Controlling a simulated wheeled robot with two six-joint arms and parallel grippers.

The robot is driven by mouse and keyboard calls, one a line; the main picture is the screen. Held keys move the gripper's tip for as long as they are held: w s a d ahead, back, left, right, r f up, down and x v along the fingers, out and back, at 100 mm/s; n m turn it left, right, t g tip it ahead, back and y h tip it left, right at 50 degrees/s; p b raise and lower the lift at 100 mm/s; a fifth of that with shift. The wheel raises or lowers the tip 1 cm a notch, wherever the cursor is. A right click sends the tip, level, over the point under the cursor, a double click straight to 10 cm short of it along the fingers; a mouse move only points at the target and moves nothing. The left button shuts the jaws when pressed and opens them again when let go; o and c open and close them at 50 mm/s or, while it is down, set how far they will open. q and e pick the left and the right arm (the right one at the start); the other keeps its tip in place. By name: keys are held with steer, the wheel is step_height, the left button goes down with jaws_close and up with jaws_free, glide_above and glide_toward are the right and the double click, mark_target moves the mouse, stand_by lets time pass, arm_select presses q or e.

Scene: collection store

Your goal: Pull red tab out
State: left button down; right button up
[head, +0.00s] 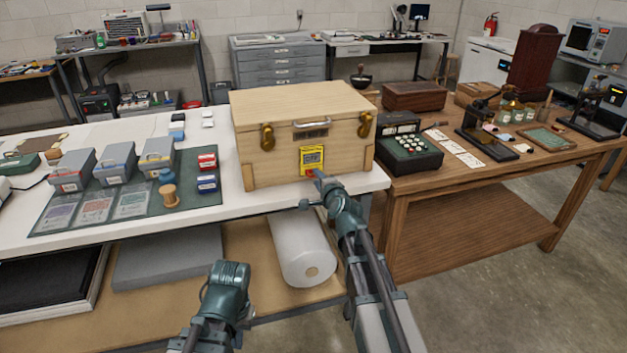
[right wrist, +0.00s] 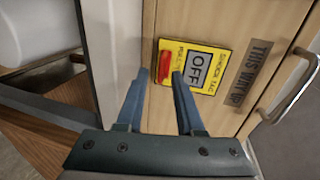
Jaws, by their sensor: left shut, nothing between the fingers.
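The red tab (right wrist: 163,56) sits on a yellow "OFF" plate (head: 312,159) on the front of a wooden crate (head: 280,130). In the right wrist view the yellow plate (right wrist: 192,68) shows the red tab at its left side. My right gripper (head: 316,175) is at the crate front, just below the plate. My left gripper (head: 231,276) is low in front of the white table, shut and empty.
The crate has brass latches and a metal handle (head: 312,123). Left of it on the white table (head: 250,200) are small boxes on a green mat (head: 205,163). A wooden table (head: 420,190) with a keyed device (head: 408,152) stands at the right. A white roll (head: 290,245) lies below.

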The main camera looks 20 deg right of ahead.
steer(key=shift+x, duration=0.8)
steer(key=shift+c, duration=0.2)
jaws_close()
